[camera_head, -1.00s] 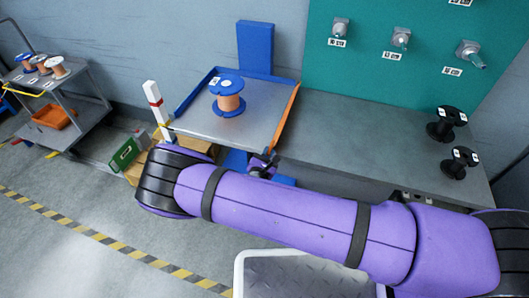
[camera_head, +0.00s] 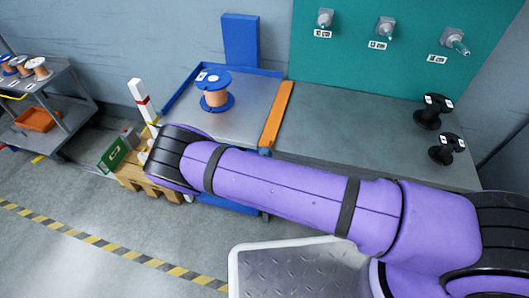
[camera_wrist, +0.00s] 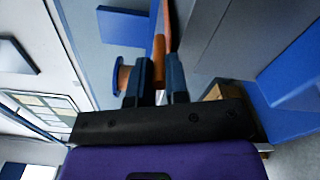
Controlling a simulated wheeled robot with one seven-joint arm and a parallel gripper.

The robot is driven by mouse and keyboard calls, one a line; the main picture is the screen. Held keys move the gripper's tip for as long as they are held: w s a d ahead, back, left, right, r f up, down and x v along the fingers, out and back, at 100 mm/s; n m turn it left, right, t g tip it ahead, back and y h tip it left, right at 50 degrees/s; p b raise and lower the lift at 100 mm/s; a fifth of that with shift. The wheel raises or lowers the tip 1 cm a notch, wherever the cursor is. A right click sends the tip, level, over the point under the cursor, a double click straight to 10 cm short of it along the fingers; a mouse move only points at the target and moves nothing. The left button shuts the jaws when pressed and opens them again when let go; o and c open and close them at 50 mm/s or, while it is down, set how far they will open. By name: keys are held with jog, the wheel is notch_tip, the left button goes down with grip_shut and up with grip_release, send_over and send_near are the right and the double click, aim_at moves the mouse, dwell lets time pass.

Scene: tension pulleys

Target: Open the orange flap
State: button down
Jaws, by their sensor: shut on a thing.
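The orange flap (camera_head: 278,115) runs along the right edge of the blue-rimmed metal platform (camera_head: 240,122). Its broad face now shows, tipped outward toward the grey bench. In the wrist view the flap (camera_wrist: 159,46) lies between the two dark fingers of my gripper (camera_wrist: 160,78), which is shut on it near its front end. In the head view the gripper is mostly hidden behind my purple arm. A copper spool with blue flanges (camera_head: 215,97) stands upright on the platform, apart from the flap; it also shows beside the fingers in the wrist view (camera_wrist: 123,77).
The grey bench (camera_head: 350,135) right of the flap is bare nearby. Two black spools (camera_head: 433,110) stand at its right end. A teal panel (camera_head: 400,70) with several pegs rises behind. A cart with spools (camera_head: 50,105) stands far left, and boxes lie near a red-and-white post (camera_head: 142,98).

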jog(key=shift+f+m, duration=0.25)
jog(key=shift+m, duration=0.35)
jog(key=c, duration=1.1)
grip_release()
jog(key=v, duration=1.1)
jog(key=shift+d, duration=0.1)
